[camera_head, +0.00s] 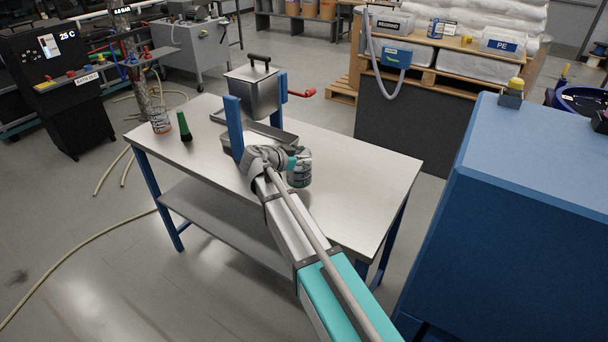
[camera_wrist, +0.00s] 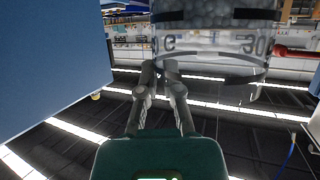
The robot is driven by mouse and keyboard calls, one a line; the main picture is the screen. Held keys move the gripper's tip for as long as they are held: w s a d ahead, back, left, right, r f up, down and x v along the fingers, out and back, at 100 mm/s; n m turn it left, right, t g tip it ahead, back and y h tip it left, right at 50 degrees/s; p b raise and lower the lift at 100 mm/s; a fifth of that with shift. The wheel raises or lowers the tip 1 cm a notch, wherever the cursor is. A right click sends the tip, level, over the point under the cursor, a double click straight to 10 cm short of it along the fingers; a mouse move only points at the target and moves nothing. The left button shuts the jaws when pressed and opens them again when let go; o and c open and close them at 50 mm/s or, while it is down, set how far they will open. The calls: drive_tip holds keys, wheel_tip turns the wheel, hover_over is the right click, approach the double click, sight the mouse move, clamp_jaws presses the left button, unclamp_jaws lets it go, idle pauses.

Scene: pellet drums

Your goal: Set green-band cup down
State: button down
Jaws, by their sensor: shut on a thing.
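A clear cup (camera_head: 299,175) with grey pellets is at my gripper (camera_head: 288,160), over the near right part of the steel table (camera_head: 355,180). In the wrist view the cup (camera_wrist: 215,42) fills the top, upright, with a dark band and printed marks including 30. I cannot tell whether the cup's base touches the table. My wrist hides part of the cup in the head view.
Another clear cup (camera_head: 160,120) and a green brush (camera_head: 184,126) stand at the table's left end. A steel hopper with a lid (camera_head: 252,92), blue posts (camera_head: 234,128) and a tray (camera_head: 272,140) are behind my gripper. The table's right end is clear. A blue cabinet (camera_head: 520,200) stands right.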

sight(304, 169)
drive_tip(key=shift+d, duration=0.1)
idle(0.3)
drive_tip(key=shift+w+d+f+b, duration=0.15)
drive_tip(key=shift+d+f+b, duration=0.05)
drive_tip(key=shift+f+b, duration=0.2)
drive_tip(key=shift+w+d+f+b, duration=0.1)
drive_tip(key=shift+d+f+b, duration=0.1)
drive_tip(key=shift+f+b, duration=1.4)
drive_tip(key=shift+f, duration=0.15)
drive_tip(key=c, duration=0.8)
unclamp_jaws()
drive_tip(key=shift+o, duration=0.2)
drive_tip(key=shift+r, duration=0.2)
drive_tip(key=p+v, duration=0.4)
drive_tip(key=v, duration=0.8)
drive_tip(key=shift+p, duration=0.35)
